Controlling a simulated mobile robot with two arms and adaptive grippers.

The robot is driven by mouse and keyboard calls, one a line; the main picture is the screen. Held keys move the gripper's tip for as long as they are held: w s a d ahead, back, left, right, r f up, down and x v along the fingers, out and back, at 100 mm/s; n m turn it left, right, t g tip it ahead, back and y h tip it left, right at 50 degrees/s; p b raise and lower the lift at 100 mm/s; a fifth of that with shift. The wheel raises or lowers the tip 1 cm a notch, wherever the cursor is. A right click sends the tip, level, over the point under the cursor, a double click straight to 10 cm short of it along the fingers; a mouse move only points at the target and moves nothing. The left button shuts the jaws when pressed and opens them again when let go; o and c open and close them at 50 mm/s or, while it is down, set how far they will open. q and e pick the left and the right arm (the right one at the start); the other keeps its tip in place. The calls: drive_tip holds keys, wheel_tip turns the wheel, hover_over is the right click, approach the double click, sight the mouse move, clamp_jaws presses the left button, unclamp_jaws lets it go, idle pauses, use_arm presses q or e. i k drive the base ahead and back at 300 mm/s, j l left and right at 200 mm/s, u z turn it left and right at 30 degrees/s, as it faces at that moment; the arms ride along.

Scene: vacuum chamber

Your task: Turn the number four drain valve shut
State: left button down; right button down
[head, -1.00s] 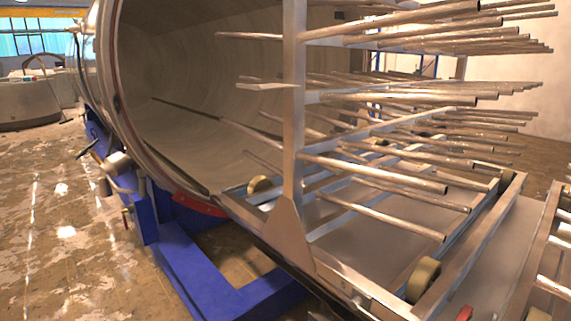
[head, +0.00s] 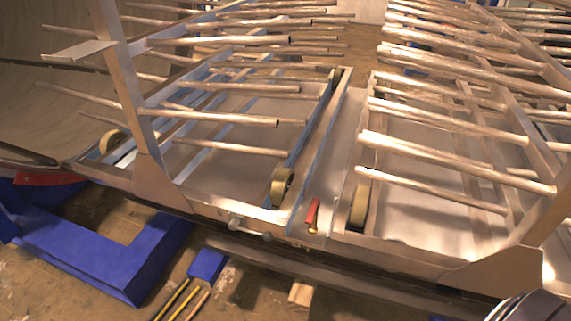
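I cannot pick out a drain valve or a number four marking in the head view. A small red handle with a brass-coloured end (head: 313,215) lies between the two carts near their front edge; I cannot tell what it belongs to. A small metal fitting (head: 247,229) sits on the front edge of the left cart.
A left rack cart (head: 240,205) and a right rack cart (head: 400,247) stand side by side, with many metal rods sticking out. The chamber wall (head: 40,110) is at far left. A blue frame (head: 100,260) stands on the brown floor (head: 60,292), with yellow-and-black rods (head: 178,301) nearby.

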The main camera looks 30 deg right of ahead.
sight(312, 209)
drive_tip(key=k+z, duration=0.15)
drive_tip(key=z, duration=0.85)
